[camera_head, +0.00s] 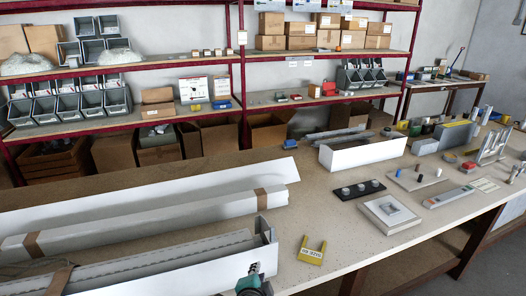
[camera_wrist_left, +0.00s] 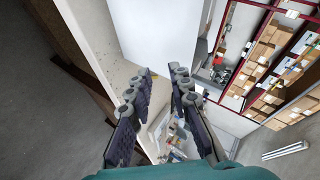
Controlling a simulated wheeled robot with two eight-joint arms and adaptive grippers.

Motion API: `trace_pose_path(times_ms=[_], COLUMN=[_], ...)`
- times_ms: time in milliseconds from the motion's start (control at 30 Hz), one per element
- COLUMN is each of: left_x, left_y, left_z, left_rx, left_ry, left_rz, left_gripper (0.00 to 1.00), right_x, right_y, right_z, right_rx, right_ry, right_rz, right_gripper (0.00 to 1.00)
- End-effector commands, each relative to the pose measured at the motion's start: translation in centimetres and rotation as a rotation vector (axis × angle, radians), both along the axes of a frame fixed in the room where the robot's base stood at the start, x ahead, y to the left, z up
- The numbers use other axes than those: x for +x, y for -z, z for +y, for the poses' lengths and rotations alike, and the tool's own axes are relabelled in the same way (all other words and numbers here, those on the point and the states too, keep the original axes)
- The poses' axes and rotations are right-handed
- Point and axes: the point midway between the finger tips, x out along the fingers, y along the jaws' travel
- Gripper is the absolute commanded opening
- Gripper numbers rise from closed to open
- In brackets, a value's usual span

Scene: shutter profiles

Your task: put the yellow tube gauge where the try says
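A yellow U-shaped piece (camera_head: 312,250) with a white label on its base lies flat on the bench, its two prongs pointing away from me; it looks like the tube gauge. The label text is too small to read surely. My left gripper (camera_head: 252,270) is at the bottom edge of the head view, left of the yellow piece and apart from it, by the end of the white profile box. In the left wrist view my left gripper (camera_wrist_left: 161,84) has its two dark padded fingers apart with nothing between them. My right gripper is in neither view.
Long white boxes of profiles (camera_head: 200,271) fill the bench's left side. A black strip with round pieces (camera_head: 346,195), a framed square plate (camera_head: 370,222) and a white open box (camera_head: 340,155) stand farther right. Bare bench surrounds the yellow piece. Shelves stand behind.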

Motion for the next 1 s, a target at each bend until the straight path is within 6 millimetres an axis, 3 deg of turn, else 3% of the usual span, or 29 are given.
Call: trace_pose_path(times_ms=[200, 300, 400, 500, 633, 1000], left_x=[-4.0, -7.2, -10.3, -12.6, -14.2, -14.6], left_y=[-0.6, -0.6, -0.5, -0.3, -0.3, -0.2], left_z=[9.2, 12.8, 15.0, 16.0, 16.4, 16.5], left_rx=[-0.293, -0.469, -0.620, -0.734, -0.814, -0.835], left_ry=[-0.344, -0.532, -0.685, -0.795, -0.869, -0.886], left_rz=[0.173, 0.256, 0.320, 0.364, 0.393, 0.401], left_gripper=[0.20, 0.20, 0.20, 0.20, 0.20, 0.20], right_x=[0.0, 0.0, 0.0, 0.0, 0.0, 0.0], right_y=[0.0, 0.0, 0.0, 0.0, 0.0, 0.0], right_z=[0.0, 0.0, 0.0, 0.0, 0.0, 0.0], right_rx=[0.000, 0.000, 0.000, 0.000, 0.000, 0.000], right_ry=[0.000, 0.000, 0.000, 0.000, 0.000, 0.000], right_rz=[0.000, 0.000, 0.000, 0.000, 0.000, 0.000], right_gripper=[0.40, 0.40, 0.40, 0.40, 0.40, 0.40])
